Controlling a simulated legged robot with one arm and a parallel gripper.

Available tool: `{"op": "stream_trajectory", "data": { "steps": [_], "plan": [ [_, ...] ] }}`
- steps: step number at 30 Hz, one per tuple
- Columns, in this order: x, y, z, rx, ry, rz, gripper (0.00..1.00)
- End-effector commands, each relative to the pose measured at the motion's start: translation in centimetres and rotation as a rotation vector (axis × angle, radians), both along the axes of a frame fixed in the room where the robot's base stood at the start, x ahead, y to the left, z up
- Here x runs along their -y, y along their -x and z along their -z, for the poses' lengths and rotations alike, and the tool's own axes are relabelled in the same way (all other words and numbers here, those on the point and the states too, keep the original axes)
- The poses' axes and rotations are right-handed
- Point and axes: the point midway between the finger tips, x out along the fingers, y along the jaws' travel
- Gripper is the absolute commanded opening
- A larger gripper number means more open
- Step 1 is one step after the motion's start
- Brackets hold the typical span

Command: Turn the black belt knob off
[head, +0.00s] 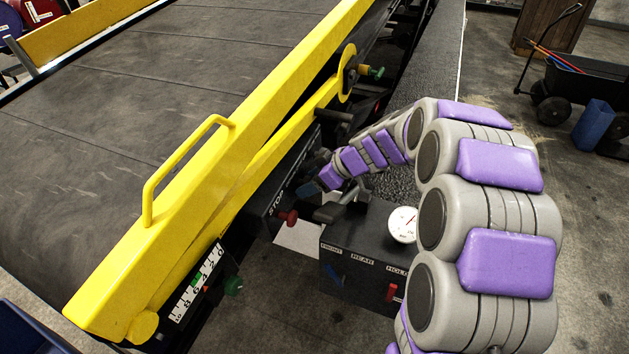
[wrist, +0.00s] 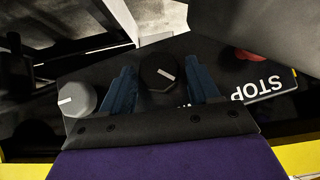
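The black knob (wrist: 158,73) with a white pointer line sits on the dark control panel, between my gripper's two blue fingers in the wrist view. My gripper (wrist: 164,84) is open around the knob, with a narrow gap on the right. I cannot tell whether the left finger touches it. In the head view my gripper (head: 318,176) is at the panel (head: 282,192) marked STOP beside the yellow rail, and the knob is hidden there.
In the wrist view a grey knob (wrist: 79,99) lies left of my fingers, and a red button (wrist: 247,55) by the STOP label lies right. In the head view a black control box (head: 350,262) with a white gauge (head: 402,224) stands close below my arm. The yellow handrail (head: 180,165) edges the belt.

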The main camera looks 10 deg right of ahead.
Motion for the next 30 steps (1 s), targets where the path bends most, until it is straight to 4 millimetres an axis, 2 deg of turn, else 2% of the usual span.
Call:
{"op": "stream_trajectory", "data": {
  "steps": [2, 13, 23, 30],
  "plan": [
    [0.1, 0.0, 0.0, 0.001, -0.001, 0.000, 0.53],
    [0.8, 0.1, 0.0, 0.001, -0.007, 0.000, 0.17],
    [0.9, 0.1, -0.1, -0.016, -0.018, -0.001, 0.16],
    [1.2, -0.1, -0.1, -0.107, -0.084, 0.001, 0.16]
  ]
}}
